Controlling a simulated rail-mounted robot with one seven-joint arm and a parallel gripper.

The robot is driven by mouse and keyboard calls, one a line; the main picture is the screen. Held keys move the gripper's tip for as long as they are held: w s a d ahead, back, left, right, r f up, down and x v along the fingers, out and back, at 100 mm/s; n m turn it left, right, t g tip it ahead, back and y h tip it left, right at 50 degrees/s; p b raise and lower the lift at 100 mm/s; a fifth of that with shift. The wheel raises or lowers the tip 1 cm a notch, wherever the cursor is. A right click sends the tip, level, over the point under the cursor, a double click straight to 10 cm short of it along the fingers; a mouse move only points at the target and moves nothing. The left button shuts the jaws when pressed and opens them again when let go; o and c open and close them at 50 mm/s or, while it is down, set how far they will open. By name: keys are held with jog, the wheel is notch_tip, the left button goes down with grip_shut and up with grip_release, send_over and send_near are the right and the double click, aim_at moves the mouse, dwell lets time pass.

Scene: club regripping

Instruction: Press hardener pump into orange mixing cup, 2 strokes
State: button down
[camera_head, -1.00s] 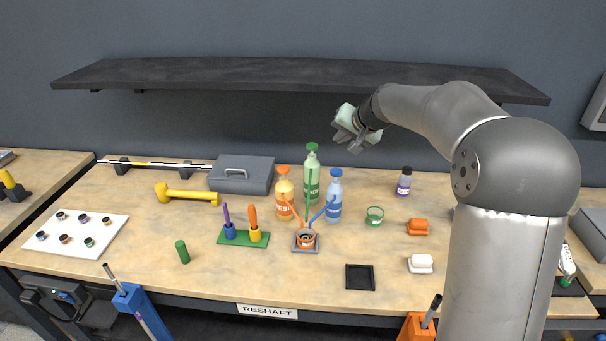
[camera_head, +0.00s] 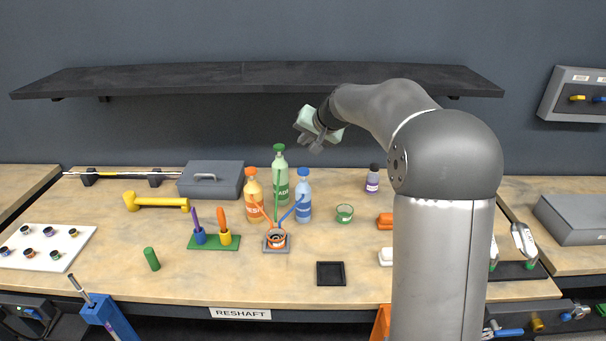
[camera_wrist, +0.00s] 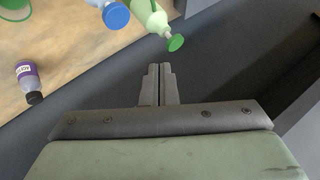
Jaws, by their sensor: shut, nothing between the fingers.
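The orange mixing cup (camera_head: 275,239) stands on a small grey square pad at the middle of the bench. The labels are too small to read surely. My gripper (camera_head: 307,139) is shut and empty, in the air above and slightly right of the bottles. In the wrist view its fingers (camera_wrist: 160,72) point near the green pump head (camera_wrist: 175,43); the blue pump head (camera_wrist: 117,15) is at the top.
A dark shelf (camera_head: 250,80) runs along the wall behind my arm. A purple-labelled bottle (camera_head: 373,180) and green-rimmed cup (camera_head: 344,213) stand right of the bottles. A green holder (camera_head: 213,243) is left of the mixing cup. A black tray (camera_head: 330,274) lies in front.

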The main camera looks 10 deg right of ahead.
aim_at(302, 169)
notch_tip(302, 169, down, 7)
jog(key=b, duration=0.4)
jog(key=shift+r+b, duration=0.15)
jog(key=shift+b, duration=0.2)
dwell(1.5)
jog(key=shift+f+b, duration=0.4)
jog(key=shift+b, duration=0.1)
jog(key=shift+f+b, duration=0.95)
jog(key=shift+f, duration=0.05)
dwell(0.8)
jog(key=shift+r, duration=0.15)
jog(key=shift+r+p, duration=1)
jog(key=shift+r, duration=0.3)
jog(key=shift+r+p, duration=1.75)
jog(key=shift+r, duration=0.8)
